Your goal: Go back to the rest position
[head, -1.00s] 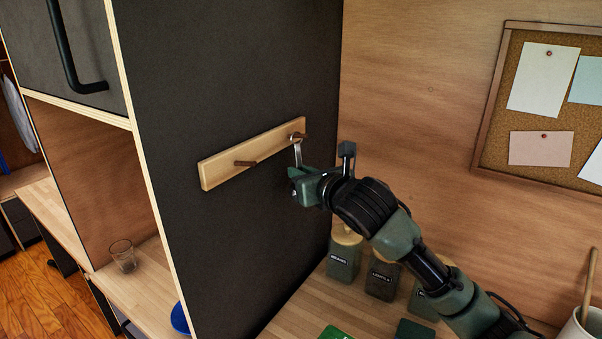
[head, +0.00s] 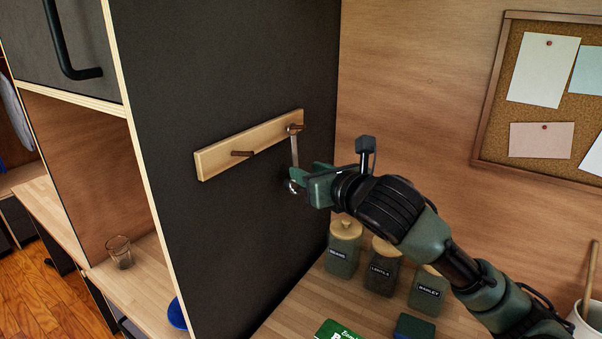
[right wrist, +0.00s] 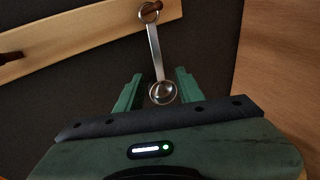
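My right gripper (head: 306,182) is near the wooden peg rail (head: 222,157) on the dark panel. In the right wrist view its two green fingers (right wrist: 157,90) are apart, with a gap on each side of a metal measuring spoon (right wrist: 155,50). The spoon's ring hangs on the right peg (head: 295,128), and its bowl hangs down between or just beyond the fingertips. The spoon's handle shows in the head view (head: 295,150). The left peg (head: 242,153) is bare. My left gripper is in neither view.
Jars with wooden lids (head: 382,268) stand on the counter below my right arm. A green packet (head: 338,331) lies in front of them. A corkboard (head: 490,100) hangs on the right wall. A glass (head: 120,252) stands on the left shelf.

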